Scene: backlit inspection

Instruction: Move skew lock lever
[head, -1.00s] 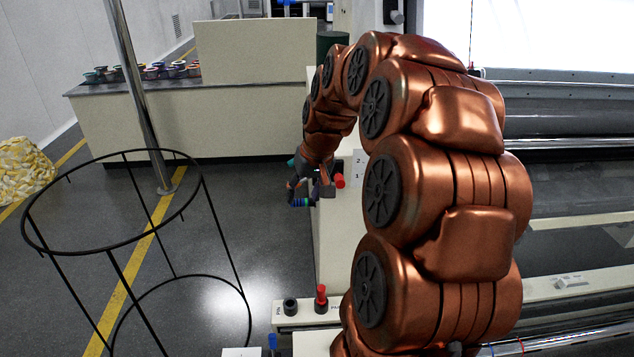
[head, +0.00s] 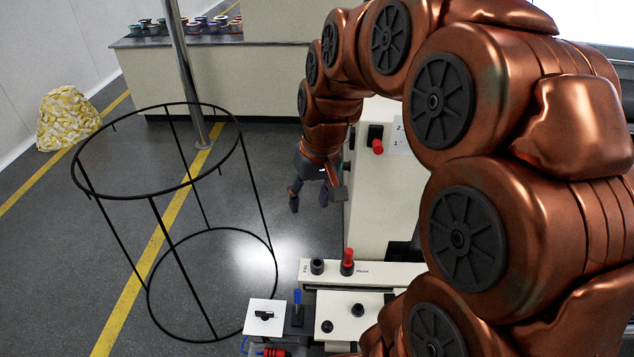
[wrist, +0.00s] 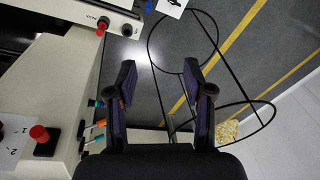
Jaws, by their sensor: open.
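My gripper (head: 309,198) is open and empty, pointing down beside the pale cabinet. In the wrist view its two dark fingers (wrist: 158,78) stand apart with only floor and the black wire frame beyond. No thing is plainly named as the skew lock lever. A red-knobbed lever (head: 377,146) sits on a black plate on the cabinet, beside a label marked 1 and 2; it shows in the wrist view (wrist: 39,133) at lower left. A red-topped lever (head: 347,256) stands upright on the low cream panel, and also shows in the wrist view (wrist: 102,24). My gripper touches neither.
A blue-topped lever (head: 297,299) and a white card (head: 264,317) are at the near edge. A black wire hoop frame (head: 152,190) stands on the floor at left, near a metal post (head: 180,70). Coloured handles (wrist: 97,124) stick out from the cabinet side. Open floor lies between frame and cabinet.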

